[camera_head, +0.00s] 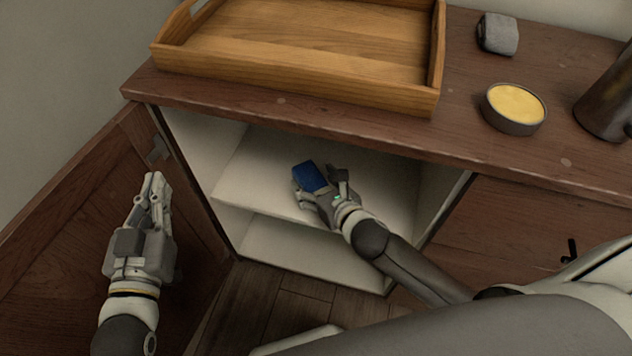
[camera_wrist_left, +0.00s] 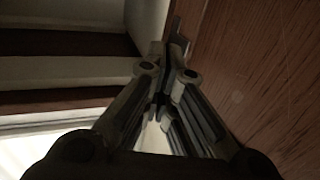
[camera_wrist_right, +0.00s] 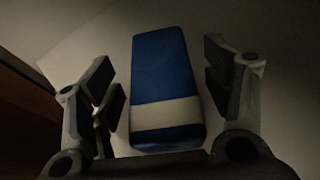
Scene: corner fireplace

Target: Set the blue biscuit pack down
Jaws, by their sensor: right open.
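The blue biscuit pack (camera_head: 309,176) is inside the open cabinet, at the upper shelf (camera_head: 262,184). In the right wrist view the blue pack (camera_wrist_right: 163,78) has a pale band and lies between the open fingers, with a gap on its left side; on the right it is close to the finger. My right gripper (camera_head: 322,186) is open around the pack; it also shows in the right wrist view (camera_wrist_right: 160,90). My left gripper (camera_head: 155,188) is beside the open cabinet door (camera_head: 75,240), empty; its fingertips look together in the left wrist view (camera_wrist_left: 176,45).
A wooden tray (camera_head: 300,45) stands on the cabinet top above the opening. A grey block (camera_head: 497,34), a round tin with yellow contents (camera_head: 514,106) and a dark pitcher (camera_head: 610,100) stand to its right. A lower compartment (camera_head: 310,258) looks empty.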

